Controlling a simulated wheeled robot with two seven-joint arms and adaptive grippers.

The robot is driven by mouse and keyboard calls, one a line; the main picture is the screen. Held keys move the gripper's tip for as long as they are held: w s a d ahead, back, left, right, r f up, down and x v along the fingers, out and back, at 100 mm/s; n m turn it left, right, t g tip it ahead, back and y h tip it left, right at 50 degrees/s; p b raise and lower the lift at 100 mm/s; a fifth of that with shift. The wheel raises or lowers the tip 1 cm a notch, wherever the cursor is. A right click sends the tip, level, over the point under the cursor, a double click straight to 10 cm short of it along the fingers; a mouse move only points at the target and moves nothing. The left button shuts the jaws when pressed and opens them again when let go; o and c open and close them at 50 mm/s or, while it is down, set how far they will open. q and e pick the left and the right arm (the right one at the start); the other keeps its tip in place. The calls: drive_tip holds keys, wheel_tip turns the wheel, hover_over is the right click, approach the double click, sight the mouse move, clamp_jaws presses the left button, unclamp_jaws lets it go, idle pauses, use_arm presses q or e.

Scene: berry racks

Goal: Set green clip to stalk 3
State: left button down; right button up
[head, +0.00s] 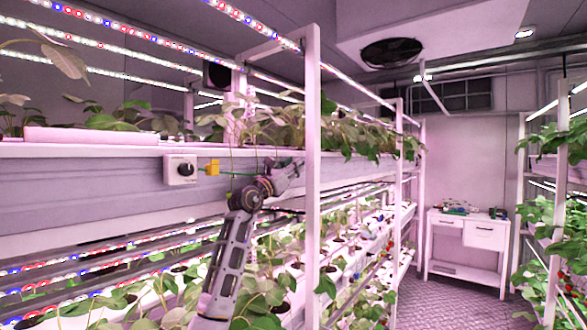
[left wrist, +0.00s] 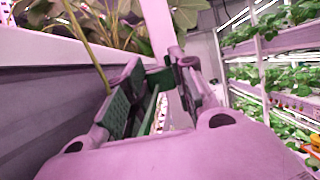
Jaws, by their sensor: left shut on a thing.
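My left gripper (head: 288,172) is raised in front of the upper rack's grey side, just below the hanging leaves. In the left wrist view its two dark fingers (left wrist: 161,72) are closed on a green clip (left wrist: 158,80), partly hidden between them. One plant stalk (left wrist: 91,50) comes down just left of the fingers, apart from the clip. In the head view thin stalks (head: 232,135) hang over the rack edge left of the gripper. I see no numbers, so I cannot tell which is stalk 3. My right gripper is not in view.
A lower plant row lies beneath. The aisle floor (head: 455,290) is clear.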

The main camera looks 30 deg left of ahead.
use_arm(q)
drive_tip(key=s+b, duration=0.2)
drive_tip(key=s, duration=0.4)
drive_tip(key=shift+s+a, duration=0.3)
drive_tip(key=c, duration=1.5)
unclamp_jaws()
drive_tip(key=shift+o, duration=0.3)
drive_tip(key=v, duration=0.7)
drive_tip(key=shift+s, duration=0.2)
